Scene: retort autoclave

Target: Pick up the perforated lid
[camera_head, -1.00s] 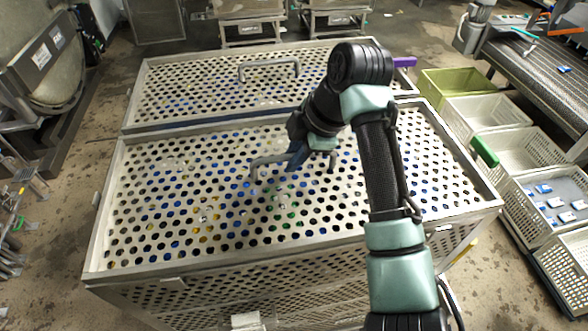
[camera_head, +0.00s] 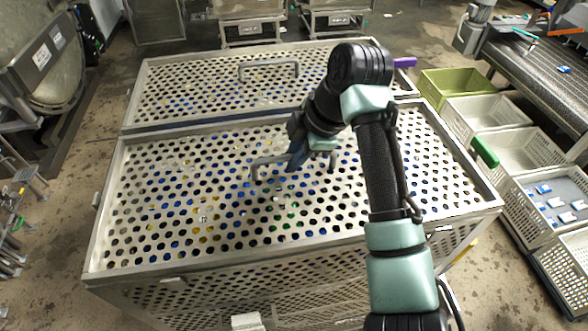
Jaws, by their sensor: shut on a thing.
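The perforated lid (camera_head: 200,215) is a flat metal sheet full of round holes, lying in the frame of the near metal crate (camera_head: 190,290). Blue, yellow and green things show through its holes. A bar handle (camera_head: 262,163) stands up from the lid's middle. My gripper (camera_head: 293,165) reaches down from the right and is shut on this handle. My arm hides part of the lid's right side and the handle's right part.
A second crate with a like perforated lid (camera_head: 205,95) and handle (camera_head: 268,66) stands right behind. Several plastic crates, one green (camera_head: 457,85) and others white (camera_head: 487,112), stand on the right. A conveyor (camera_head: 540,65) is at the back right.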

